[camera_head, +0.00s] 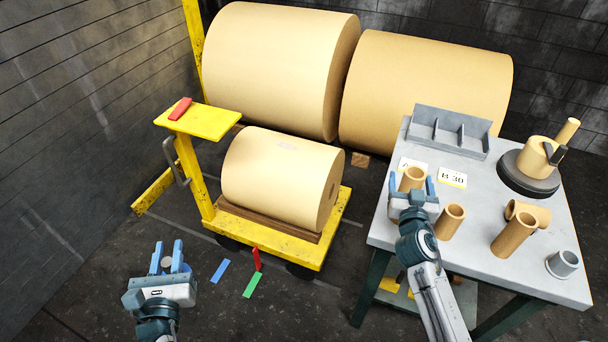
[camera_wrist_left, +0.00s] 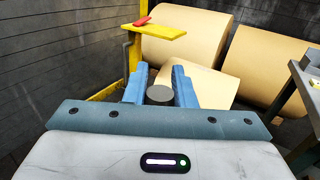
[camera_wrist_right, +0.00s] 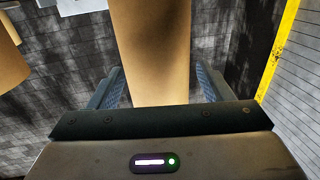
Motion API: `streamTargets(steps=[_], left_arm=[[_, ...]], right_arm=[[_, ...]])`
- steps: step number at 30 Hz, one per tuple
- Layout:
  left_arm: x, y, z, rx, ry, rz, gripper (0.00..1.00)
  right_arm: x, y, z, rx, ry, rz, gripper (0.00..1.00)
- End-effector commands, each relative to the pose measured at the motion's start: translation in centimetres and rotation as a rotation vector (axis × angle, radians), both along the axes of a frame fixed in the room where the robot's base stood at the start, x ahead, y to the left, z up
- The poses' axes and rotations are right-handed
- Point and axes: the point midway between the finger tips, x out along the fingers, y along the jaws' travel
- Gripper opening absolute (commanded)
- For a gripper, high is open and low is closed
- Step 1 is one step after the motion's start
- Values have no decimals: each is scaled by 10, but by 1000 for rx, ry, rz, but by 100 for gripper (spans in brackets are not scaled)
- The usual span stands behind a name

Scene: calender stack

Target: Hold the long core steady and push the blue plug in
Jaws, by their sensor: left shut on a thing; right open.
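My left gripper (camera_head: 167,258) is over the floor at the lower left, away from the table. It is shut on a small grey round piece (camera_wrist_left: 160,93), whose flat face shows between the blue fingers in the left wrist view. My right gripper (camera_head: 412,188) is open over the table's near left part. Its fingers stand on either side of a cardboard core (camera_head: 412,175), which fills the middle of the right wrist view (camera_wrist_right: 153,50). Other cores stand beside it (camera_head: 449,221) and further right (camera_head: 514,236). I cannot tell which core is the long one.
The grey table (camera_head: 470,249) also bears a lying core (camera_head: 541,212), a grey cup (camera_head: 563,263), a divided tray (camera_head: 450,138), label cards and a dark round stand (camera_head: 523,180). A yellow cart (camera_head: 268,250) holds a roll. Blue, red and green strips lie near it.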

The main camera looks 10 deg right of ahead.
Motion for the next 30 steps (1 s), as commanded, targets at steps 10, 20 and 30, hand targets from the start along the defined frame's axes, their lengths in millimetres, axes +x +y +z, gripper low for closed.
streamTargets(steps=[10,20,30], left_arm=[[0,0,6,0,-3,1,0],[0,0,6,0,-3,1,0],[0,0,6,0,-2,0,47]], right_arm=[[15,-6,0,-1,0,0,73],[15,-5,0,0,0,0,40],[15,-5,0,0,0,0,23]])
